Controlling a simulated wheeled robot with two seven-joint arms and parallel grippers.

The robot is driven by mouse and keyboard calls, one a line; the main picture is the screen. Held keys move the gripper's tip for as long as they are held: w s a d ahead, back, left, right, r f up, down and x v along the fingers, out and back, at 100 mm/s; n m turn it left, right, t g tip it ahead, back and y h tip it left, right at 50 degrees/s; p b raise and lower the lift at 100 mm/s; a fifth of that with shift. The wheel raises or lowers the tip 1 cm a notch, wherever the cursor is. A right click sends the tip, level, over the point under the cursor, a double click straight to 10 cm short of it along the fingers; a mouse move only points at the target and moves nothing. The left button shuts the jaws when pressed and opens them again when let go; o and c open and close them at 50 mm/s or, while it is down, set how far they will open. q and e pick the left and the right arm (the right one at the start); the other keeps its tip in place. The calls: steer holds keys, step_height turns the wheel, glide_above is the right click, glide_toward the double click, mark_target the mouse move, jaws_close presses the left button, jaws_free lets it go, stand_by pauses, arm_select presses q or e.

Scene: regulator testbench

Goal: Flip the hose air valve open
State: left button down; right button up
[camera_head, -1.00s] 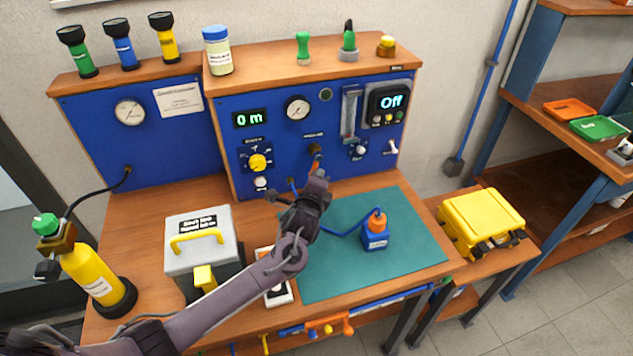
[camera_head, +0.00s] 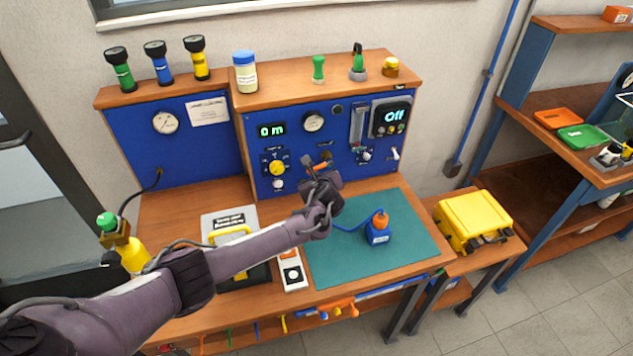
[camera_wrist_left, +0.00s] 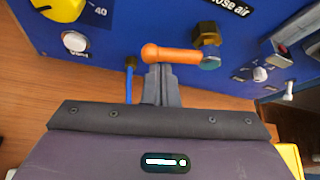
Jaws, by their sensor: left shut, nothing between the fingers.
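The hose air valve shows in the left wrist view as an orange lever (camera_wrist_left: 172,55) beside a brass fitting (camera_wrist_left: 207,36), below a label partly reading "ose air". The lever lies roughly level, its rounded end to the left of the fitting. My left gripper (camera_wrist_left: 160,70) is shut and empty, its fingertips at the lever's lower edge near the rounded end; I cannot tell whether they touch it. In the head view my left gripper (camera_head: 314,176) is at the blue panel (camera_head: 225,139), just below the small orange lever, and partly hides the valve. My right gripper is out of view.
A yellow knob (camera_wrist_left: 62,8) and white button (camera_wrist_left: 75,41) are left of the lever. A blue hose runs from the panel to a small blue bottle (camera_head: 378,236) on the green mat (camera_head: 410,240).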

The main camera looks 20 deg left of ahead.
arm_select(q)
steer(key=shift+w+a+r+m+g+y+p, duration=0.15)
steer(key=shift+r+m+g+y+p, duration=0.15)
steer(key=shift+m+y, duration=0.2)
steer(key=shift+w+r+m+g+y+p, duration=0.1)
steer(key=shift+r+m+g+y+p, duration=0.1)
steer(key=shift+m+g+y+p, duration=0.3)
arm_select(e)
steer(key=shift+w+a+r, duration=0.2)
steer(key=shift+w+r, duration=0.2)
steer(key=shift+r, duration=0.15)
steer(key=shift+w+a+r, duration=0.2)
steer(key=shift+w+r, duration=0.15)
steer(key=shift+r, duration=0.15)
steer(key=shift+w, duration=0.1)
